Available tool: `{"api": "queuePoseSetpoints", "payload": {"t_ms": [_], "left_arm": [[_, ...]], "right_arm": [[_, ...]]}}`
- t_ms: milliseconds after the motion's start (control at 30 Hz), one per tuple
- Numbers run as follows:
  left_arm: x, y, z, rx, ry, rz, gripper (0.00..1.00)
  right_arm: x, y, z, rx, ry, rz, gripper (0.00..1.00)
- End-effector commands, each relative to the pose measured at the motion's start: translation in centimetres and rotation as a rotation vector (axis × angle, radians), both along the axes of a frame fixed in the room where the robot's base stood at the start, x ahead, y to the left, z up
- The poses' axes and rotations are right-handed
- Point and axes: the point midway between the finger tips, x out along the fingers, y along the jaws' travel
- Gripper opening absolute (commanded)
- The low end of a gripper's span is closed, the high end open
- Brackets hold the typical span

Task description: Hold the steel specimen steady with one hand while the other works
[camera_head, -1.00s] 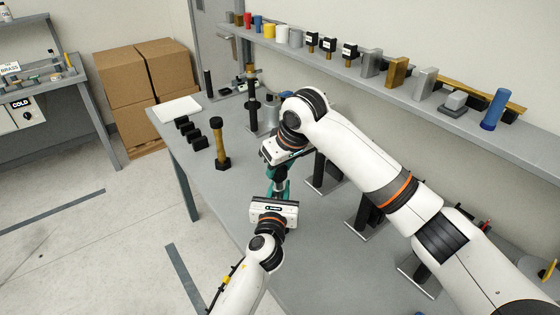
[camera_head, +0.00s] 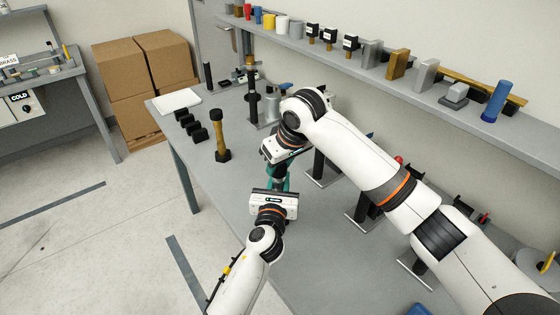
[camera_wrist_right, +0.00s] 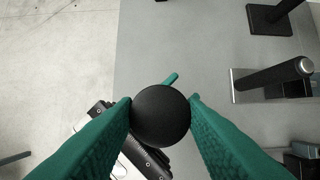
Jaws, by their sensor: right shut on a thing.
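My right gripper (camera_head: 281,170) reaches down over the table with green fingers. In the right wrist view its two fingers (camera_wrist_right: 160,106) close from both sides on a round black end (camera_wrist_right: 160,116), seen end-on. This seems to be the top of the specimen; its steel part is hidden beneath. My left gripper (camera_head: 277,186) is low, close in front of the right one. Its white and black body (camera_wrist_right: 138,158) shows beside the black end in the right wrist view, with a green tip beyond. Its jaws are mostly hidden, so I cannot tell their state.
A brass specimen (camera_head: 221,141) with black ends stands on the grey table (camera_head: 205,175), beside several black blocks (camera_head: 190,127) and a white tray (camera_head: 178,101). Dark posts on plates (camera_head: 322,168) stand behind my right arm. A shelf (camera_head: 445,112) with samples runs along the wall.

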Motion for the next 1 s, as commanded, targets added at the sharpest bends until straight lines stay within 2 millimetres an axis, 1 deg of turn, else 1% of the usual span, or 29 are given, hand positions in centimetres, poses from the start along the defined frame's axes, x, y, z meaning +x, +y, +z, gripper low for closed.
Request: {"api": "queuePoseSetpoints", "payload": {"t_ms": [267, 900, 1000], "left_arm": [[0.0, 0.0, -0.1, 0.000, 0.002, 0.001, 0.00], [0.0, 0.0, -0.1, 0.000, 0.002, 0.001, 0.00], [0.0, 0.0, -0.1, 0.000, 0.002, 0.001, 0.00]], "right_arm": [[0.0, 0.0, 0.0, 0.000, 0.000, 0.000, 0.15], [0.0, 0.0, -1.2, 0.000, 0.001, -0.001, 0.15], [-0.1, 0.1, -1.2, -0.002, 0.002, -0.040, 0.15]]}}
